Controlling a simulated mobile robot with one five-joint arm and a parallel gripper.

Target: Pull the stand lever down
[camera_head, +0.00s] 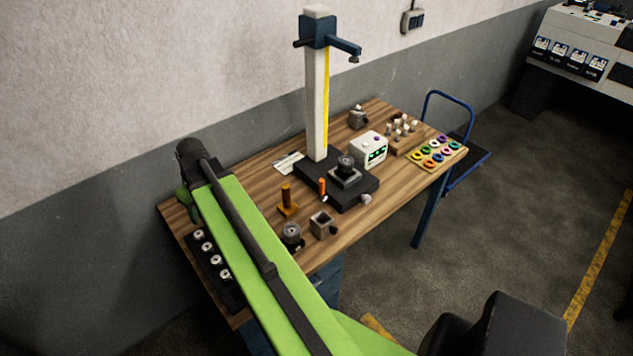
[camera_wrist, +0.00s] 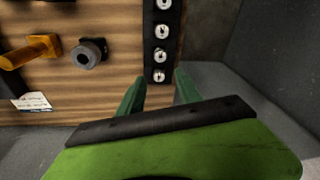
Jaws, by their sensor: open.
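The stand (camera_head: 316,105) is a tall white column with a yellow stripe, upright on a black base on the wooden table. A blue head (camera_head: 318,32) sits at its top. A dark rod (camera_head: 302,43) sticks out left from the head and a blue arm (camera_head: 345,46) reaches right; I cannot tell for certain which part is the lever. My gripper (camera_wrist: 160,76) is open and empty, its green fingers apart over the table's edge by a black rack. In the head view it is mostly hidden behind my arm, at the table's left end, well away from the stand.
The black rack (camera_wrist: 159,50) holds several pale round parts. Near the stand are an orange-brown post (camera_head: 286,198), a dark round part (camera_head: 291,234), a metal block (camera_head: 323,224), a white box with a green display (camera_head: 369,149) and a tray of coloured rings (camera_head: 436,152). A grey wall stands behind.

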